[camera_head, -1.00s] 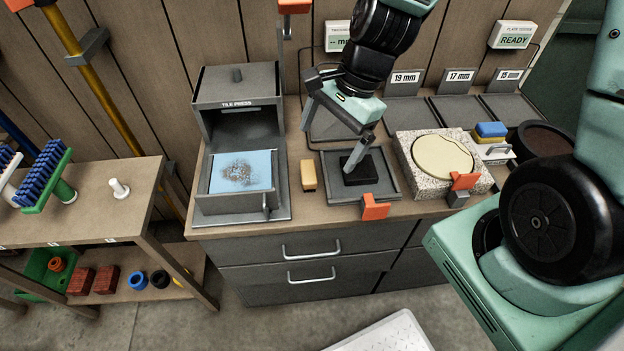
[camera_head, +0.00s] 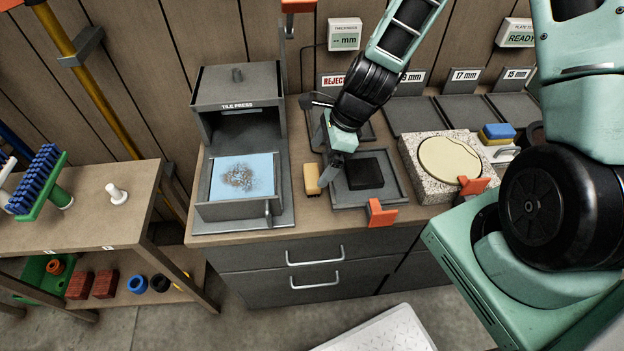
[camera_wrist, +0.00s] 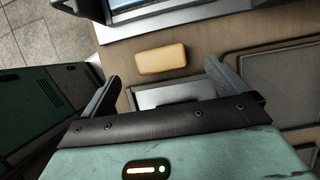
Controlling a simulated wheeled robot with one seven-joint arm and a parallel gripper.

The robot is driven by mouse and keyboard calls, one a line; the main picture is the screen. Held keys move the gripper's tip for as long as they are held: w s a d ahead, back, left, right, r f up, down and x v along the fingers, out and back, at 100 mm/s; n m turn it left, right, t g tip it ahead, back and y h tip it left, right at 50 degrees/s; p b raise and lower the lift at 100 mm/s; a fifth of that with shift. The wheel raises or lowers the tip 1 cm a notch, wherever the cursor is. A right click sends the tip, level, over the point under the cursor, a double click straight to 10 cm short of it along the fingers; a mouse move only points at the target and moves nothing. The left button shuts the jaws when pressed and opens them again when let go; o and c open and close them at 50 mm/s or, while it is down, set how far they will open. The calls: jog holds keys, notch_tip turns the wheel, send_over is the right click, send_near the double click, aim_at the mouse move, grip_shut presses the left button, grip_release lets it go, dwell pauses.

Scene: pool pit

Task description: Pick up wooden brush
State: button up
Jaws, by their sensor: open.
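A small tan block, which looks like the wooden brush (camera_head: 312,178), lies on the bench between the tile press and a dark tray; its bristles cannot be made out. In the wrist view the tan block (camera_wrist: 161,59) lies just beyond and between the fingertips, with its long side across the gap. My gripper (camera_head: 328,172) is open and hangs just right of the block in the head view. In the wrist view my gripper's fingers (camera_wrist: 163,75) stand wide apart, with nothing held between them.
The tile press (camera_head: 237,140) with its blue-topped drawer stands close on the left. The dark tray (camera_head: 393,196) with a black block (camera_head: 364,172) lies close on the right. A speckled stone slab (camera_head: 415,184) stands farther right. An orange clip (camera_head: 381,212) sits at the bench's front edge.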

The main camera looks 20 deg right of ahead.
aim_at(312, 175)
jog(key=shift+x, duration=3.45)
jog(key=shift+s+d+f, duration=0.1)
jog(key=shift+d, duration=0.1)
jog(key=c, duration=1.1)
